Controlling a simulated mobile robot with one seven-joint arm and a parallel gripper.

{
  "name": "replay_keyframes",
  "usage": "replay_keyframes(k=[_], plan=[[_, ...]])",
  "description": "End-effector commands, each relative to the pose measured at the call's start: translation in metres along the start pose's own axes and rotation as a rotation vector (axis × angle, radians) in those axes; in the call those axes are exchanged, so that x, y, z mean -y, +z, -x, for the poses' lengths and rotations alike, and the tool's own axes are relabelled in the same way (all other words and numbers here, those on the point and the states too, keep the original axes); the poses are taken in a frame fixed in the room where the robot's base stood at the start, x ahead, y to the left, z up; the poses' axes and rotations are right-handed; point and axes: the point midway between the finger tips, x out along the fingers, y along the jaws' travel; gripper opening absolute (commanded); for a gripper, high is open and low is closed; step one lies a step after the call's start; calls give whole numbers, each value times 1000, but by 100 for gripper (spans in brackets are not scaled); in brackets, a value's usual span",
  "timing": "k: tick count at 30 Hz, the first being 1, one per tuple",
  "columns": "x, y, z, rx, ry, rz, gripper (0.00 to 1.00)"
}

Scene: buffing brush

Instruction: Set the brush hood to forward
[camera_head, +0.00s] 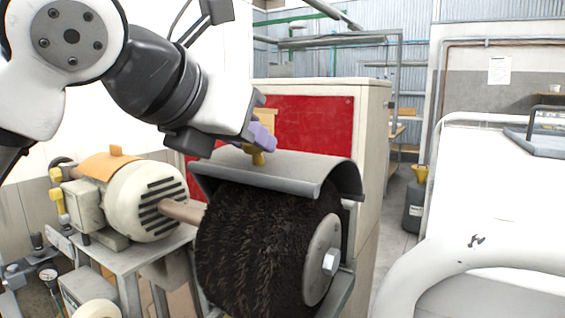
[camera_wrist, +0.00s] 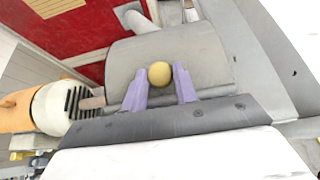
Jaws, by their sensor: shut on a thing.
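The brush hood (camera_head: 290,173) is a grey curved cover over the top of a large dark bristle brush (camera_head: 255,250). A yellow knob (camera_head: 257,157) stands on top of the hood. My gripper (camera_head: 262,138), with purple fingers, comes down from the upper left and is shut on the knob. In the wrist view the hood (camera_wrist: 210,55) fills the middle, and the round knob (camera_wrist: 159,74) sits between the two purple fingertips (camera_wrist: 158,82). The fingers hide part of the knob in the head view.
A cream motor (camera_head: 140,200) with a shaft joins the brush from the left. A cabinet with a red panel (camera_head: 315,120) stands close behind the hood. A white curved pipe (camera_head: 450,255) is at the right. Open floor (camera_head: 395,210) shows between cabinet and pipe.

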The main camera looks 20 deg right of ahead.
Motion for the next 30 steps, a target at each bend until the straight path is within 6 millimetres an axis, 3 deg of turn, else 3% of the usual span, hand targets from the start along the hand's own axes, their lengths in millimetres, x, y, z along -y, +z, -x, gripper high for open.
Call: replay_keyframes(k=[1, 15, 30], plan=[[-2, -18, 1, 44, 1, 1, 0], [-4, -74, 34, 392, 0, -1, 0], [-4, -97, 44, 555, -1, 0, 0]])
